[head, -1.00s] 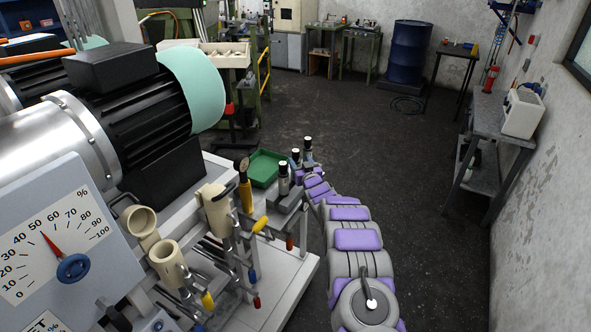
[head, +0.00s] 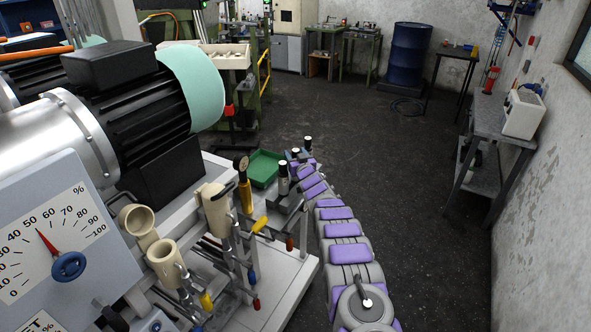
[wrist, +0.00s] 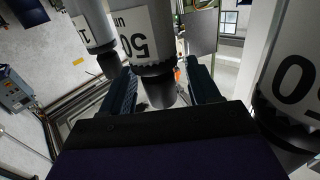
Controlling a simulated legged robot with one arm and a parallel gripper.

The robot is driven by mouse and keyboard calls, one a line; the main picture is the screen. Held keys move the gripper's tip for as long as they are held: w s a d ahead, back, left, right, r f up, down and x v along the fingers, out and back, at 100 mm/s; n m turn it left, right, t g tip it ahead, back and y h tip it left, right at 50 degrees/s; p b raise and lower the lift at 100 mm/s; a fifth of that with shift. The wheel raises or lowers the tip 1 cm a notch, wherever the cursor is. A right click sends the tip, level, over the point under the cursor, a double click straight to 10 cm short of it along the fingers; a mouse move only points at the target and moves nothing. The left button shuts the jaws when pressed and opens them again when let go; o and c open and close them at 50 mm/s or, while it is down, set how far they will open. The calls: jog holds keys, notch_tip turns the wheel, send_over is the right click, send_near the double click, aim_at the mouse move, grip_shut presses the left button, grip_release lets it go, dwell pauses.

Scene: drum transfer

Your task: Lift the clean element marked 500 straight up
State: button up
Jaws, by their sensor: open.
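In the wrist view my gripper (wrist: 162,86) is open, its two dark fingers on either side of the black lower part of a white-labelled element (wrist: 150,45). The label is upside down and only partly readable, showing "50" and perhaps another digit at its edge. I cannot tell whether the fingers touch it. A second element (wrist: 93,30) stands to its left and a larger, nearer one (wrist: 290,80) to its right. In the head view black-and-white elements (head: 284,180) stand at the bench's right edge; my gripper is mostly hidden among them.
A green tray (head: 265,167) lies just left of the elements. Beige cups (head: 163,258) and coloured-handled valves crowd the bench left of my arm. A grey side table (head: 488,128) stands along the right wall. The floor between is open.

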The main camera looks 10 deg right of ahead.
jog(key=shift+c, duration=0.2)
grip_shut()
dwell(0.4)
